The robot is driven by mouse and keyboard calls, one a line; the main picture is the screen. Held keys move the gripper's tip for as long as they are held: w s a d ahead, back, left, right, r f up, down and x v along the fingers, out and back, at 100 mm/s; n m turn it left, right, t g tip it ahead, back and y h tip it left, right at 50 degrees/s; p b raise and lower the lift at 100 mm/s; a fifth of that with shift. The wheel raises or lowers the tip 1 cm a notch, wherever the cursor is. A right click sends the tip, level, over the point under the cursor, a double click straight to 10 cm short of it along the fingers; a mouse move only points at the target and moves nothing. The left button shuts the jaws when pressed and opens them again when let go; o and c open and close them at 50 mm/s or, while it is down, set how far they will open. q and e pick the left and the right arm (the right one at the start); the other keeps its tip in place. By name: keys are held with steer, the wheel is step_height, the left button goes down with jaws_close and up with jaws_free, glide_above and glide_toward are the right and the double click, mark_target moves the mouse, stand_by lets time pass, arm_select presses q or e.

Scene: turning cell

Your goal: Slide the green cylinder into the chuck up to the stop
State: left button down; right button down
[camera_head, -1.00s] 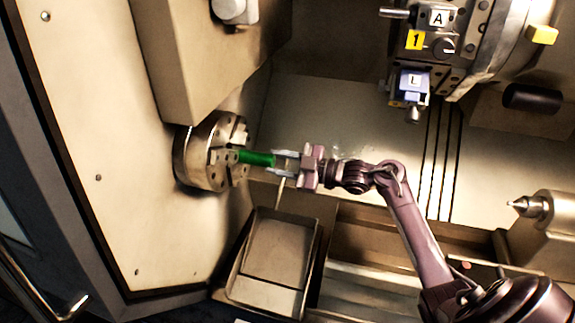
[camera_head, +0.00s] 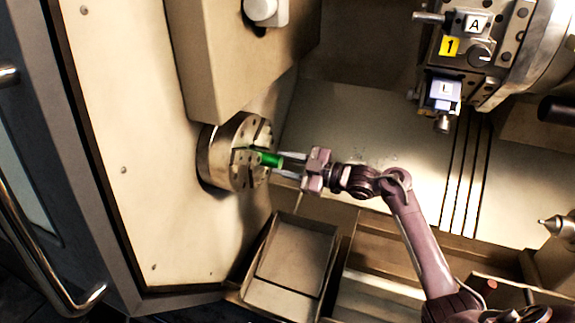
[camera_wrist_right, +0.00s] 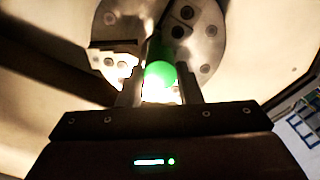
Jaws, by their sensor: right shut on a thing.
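The green cylinder (camera_head: 270,159) lies between the jaws of the round metal chuck (camera_head: 222,160), its outer end sticking out to the right. How deep it sits and any stop inside are hidden. My right gripper (camera_head: 283,166) is shut on the cylinder near its outer end, reaching in from the right. In the right wrist view the cylinder's round green end (camera_wrist_right: 160,74) shows between my right gripper's fingers (camera_wrist_right: 160,88), with the chuck face (camera_wrist_right: 205,38) behind. My left gripper is not in view.
A beige headstock housing (camera_head: 235,60) overhangs the chuck. The tool turret (camera_head: 470,50), with labelled holders, is at upper right. A tailstock point (camera_head: 553,226) is at the right edge. A tray (camera_head: 295,255) sits below the chuck. The floor between gripper and turret is clear.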

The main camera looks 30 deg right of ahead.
steer(key=shift+w+a+r, duration=0.1)
steer(key=shift+w+a, duration=0.05)
steer(key=shift+w, duration=0.05)
stand_by(0.8)
steer(key=shift+f+b, duration=0.25)
steer(key=shift+b, duration=0.05)
steer(key=c, duration=1.4)
jaws_free()
steer(key=shift+c, duration=0.2)
steer(key=o, duration=0.5)
steer(key=shift+w+a, duration=0.15)
steer(key=shift+a, duration=0.05)
steer(key=shift+o, duration=0.5)
steer(key=shift+f, duration=0.1)
steer(key=shift+d, duration=0.1)
steer(key=p+v, duration=0.1)
steer(key=v, duration=0.5)
steer(key=shift+s, duration=0.3)
steer(key=shift+d, duration=0.15)
